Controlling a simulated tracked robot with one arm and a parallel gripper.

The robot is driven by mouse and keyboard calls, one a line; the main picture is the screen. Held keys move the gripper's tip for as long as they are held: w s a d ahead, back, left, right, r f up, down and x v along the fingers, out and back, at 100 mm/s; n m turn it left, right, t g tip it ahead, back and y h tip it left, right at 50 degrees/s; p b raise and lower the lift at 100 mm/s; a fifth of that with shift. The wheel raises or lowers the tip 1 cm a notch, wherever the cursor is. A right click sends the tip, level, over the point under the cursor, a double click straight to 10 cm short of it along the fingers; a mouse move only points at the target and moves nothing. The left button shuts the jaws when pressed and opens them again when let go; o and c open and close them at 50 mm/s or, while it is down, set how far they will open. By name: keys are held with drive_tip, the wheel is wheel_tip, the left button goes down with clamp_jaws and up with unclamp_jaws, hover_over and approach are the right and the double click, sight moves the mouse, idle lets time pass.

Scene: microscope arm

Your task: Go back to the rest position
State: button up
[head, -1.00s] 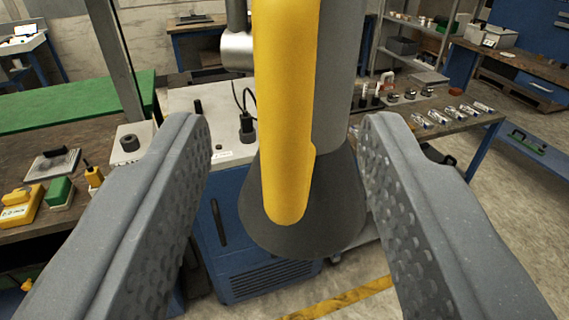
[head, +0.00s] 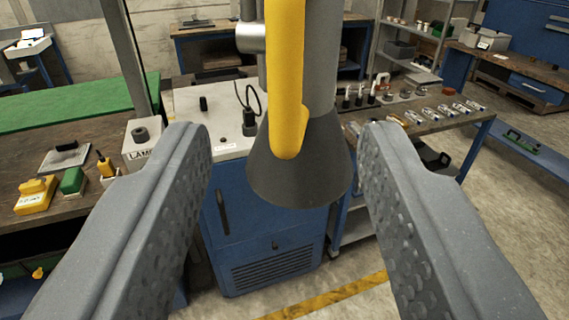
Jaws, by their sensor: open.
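My gripper (head: 287,140) is open, with its two grey textured fingers at the left and right of the head view. Nothing is held between them. The microscope arm's yellow handle (head: 285,80) and its dark conical end (head: 300,165) hang in the gap between the fingers, farther out. The cone looks apart from both fingers. The upper part of the grey arm (head: 322,60) runs out of the top of the view.
A blue cabinet (head: 262,235) stands behind the cone. At left is a workbench with a green mat (head: 70,105), a lamp box (head: 140,145) and a yellow tool (head: 36,195). At right, a bench (head: 425,125) holds several small parts.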

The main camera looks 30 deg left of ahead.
drive_tip(key=shift+d, duration=0.1)
drive_tip(key=d+r+m+t+h+b, duration=0.35)
drive_tip(key=d+r+h+b, duration=0.45)
drive_tip(key=d, duration=0.4)
drive_tip(key=s+r+m+g+h+b, duration=0.1)
drive_tip(key=s+r+m+g+b, duration=0.1)
drive_tip(key=s+b, duration=0.5)
drive_tip(key=s+m+g, duration=0.1)
drive_tip(key=s, duration=0.2)
drive_tip(key=shift+s+d+r+h, duration=0.15)
drive_tip(key=shift+d+r+h, duration=0.15)
drive_tip(key=shift+d+r, duration=0.1)
drive_tip(key=shift+c, duration=0.7)
